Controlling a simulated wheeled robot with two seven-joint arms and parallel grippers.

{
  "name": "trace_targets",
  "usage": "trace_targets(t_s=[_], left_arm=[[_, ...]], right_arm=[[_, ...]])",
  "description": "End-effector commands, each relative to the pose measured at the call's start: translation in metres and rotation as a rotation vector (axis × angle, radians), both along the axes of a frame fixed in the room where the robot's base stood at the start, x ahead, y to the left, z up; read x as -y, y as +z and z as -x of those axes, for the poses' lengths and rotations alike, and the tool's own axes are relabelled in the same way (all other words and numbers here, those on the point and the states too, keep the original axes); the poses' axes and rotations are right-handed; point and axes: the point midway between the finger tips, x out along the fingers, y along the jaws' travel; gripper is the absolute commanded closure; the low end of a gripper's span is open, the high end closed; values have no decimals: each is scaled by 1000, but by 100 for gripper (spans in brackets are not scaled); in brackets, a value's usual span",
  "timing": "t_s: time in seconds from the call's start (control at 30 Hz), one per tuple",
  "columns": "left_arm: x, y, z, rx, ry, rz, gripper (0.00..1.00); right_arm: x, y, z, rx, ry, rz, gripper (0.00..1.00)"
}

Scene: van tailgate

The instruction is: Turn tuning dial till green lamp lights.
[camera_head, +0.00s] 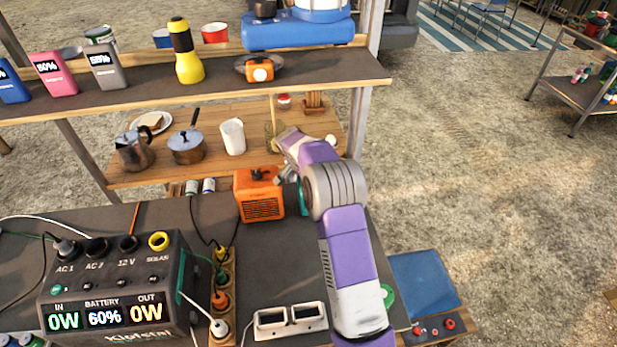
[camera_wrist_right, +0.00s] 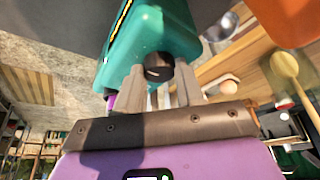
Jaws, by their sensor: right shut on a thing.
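A teal box-shaped device (camera_wrist_right: 150,30) fills the upper middle of the right wrist view. A dark round dial (camera_wrist_right: 158,72) is on its near face. My right gripper (camera_wrist_right: 158,88) is shut on this dial, one grey finger on each side. In the head view the right arm reaches over the bench, with its gripper (camera_head: 284,172) beside an orange slatted box (camera_head: 260,196) with a black knob on top. A strip of the teal device (camera_head: 304,197) shows there; my arm hides the rest. I cannot see a green lamp lit. My left gripper is not in view.
A power station (camera_head: 120,290) reading 60% stands front left, next to a socket strip (camera_head: 222,295) with plugs and cables. Shelves behind hold a yellow torch (camera_head: 186,52), pots and cups. Bare bench lies before the orange box.

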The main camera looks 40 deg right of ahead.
Motion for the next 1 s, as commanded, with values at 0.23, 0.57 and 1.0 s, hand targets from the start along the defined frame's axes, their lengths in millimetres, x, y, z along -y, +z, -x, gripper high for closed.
trace_targets(t_s=[0.23,0.57,1.0], left_arm=[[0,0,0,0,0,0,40],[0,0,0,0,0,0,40],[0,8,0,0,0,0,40]], right_arm=[[0,0,0,1,-4,0,93],[0,0,0,1,-3,0,39],[-16,41,4,4,-1,0,39]])
